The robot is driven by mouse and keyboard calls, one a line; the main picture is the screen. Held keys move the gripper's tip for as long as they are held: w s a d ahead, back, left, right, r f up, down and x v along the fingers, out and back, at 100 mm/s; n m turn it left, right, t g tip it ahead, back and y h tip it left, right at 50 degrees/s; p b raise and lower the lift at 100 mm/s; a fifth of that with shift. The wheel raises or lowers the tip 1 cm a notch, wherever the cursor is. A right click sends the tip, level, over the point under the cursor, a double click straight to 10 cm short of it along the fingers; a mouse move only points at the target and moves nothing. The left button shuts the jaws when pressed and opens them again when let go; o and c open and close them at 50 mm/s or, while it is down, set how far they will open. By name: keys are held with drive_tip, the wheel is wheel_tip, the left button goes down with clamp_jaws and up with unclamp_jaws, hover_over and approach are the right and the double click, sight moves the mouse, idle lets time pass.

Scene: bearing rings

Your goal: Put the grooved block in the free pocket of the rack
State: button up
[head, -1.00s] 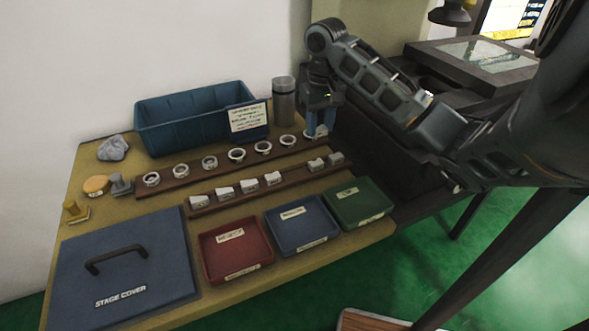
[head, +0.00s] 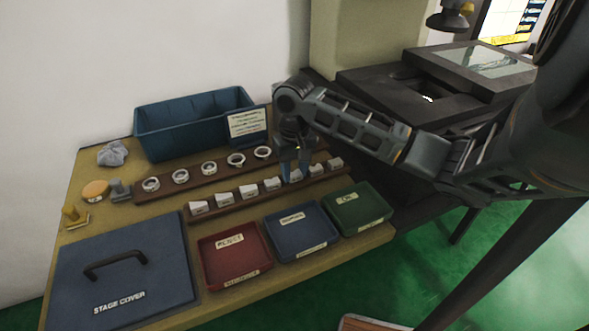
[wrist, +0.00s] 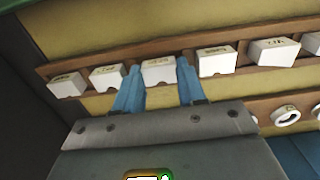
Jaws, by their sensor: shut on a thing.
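My gripper (head: 292,168) is down at the front rack (head: 235,206), in its right half. In the wrist view its two blue fingers (wrist: 158,66) are shut on a pale labelled block (wrist: 160,73), one on each side. This block stands in line with the other blocks of the rack (wrist: 130,53), with two blocks on its left and several on its right. It looks upright and at about their height; whether it rests on the pocket floor I cannot tell.
A rear rack (head: 222,172) with white rings runs behind; my arm hides its right end. Red (head: 235,278), blue (head: 302,250) and green (head: 360,222) trays lie in front. A blue bin (head: 190,135) stands behind, and a stage cover (head: 140,285) lies at left.

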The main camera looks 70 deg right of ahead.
drive_tip(key=shift+f, duration=0.1)
drive_tip(key=o, duration=1.1)
